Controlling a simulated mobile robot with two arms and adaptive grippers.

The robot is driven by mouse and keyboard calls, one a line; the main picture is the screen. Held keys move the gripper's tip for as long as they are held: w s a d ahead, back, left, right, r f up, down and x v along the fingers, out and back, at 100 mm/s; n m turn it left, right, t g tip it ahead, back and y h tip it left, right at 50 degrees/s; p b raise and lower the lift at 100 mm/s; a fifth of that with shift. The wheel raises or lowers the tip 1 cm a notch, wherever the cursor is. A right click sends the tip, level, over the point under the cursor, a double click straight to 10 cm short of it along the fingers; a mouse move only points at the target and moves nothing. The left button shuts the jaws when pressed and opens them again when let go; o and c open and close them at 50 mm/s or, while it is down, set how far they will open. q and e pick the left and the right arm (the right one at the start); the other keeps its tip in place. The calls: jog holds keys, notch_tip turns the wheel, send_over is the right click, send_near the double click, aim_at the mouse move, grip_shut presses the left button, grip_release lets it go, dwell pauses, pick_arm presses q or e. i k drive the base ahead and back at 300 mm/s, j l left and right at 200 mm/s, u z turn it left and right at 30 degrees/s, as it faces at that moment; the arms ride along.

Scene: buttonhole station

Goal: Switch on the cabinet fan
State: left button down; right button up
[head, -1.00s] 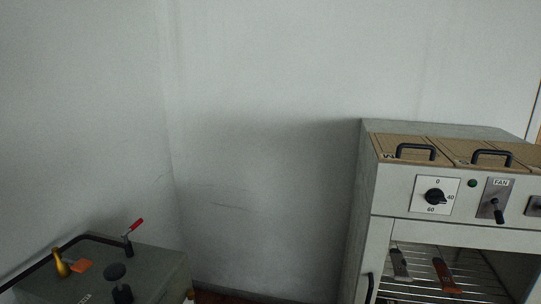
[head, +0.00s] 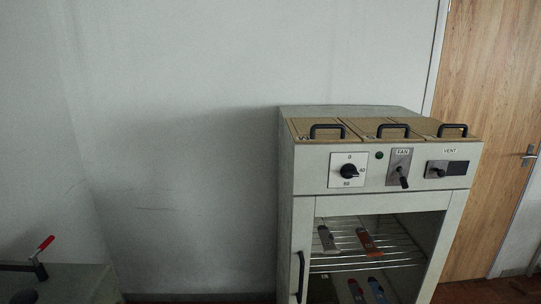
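The grey cabinet (head: 303,188) stands right of centre in the head view. On its front panel is a metal plate labelled FAN with a black toggle lever (head: 403,177); the lever points down and out toward me. A dark green round lamp (head: 379,155) sits to the left of the plate and looks unlit. Neither of my grippers is in view.
A timer dial (head: 348,170) and a VENT slider (head: 440,170) flank the fan switch. Lidded bins with black handles (head: 328,131) top the cabinet. Racks inside hold several small items. A bench with a red-handled lever (head: 43,246) is at lower left; a wooden door (head: 490,120) is at right.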

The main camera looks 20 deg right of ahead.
aim_at(405, 185)
jog(key=z, duration=1.35)
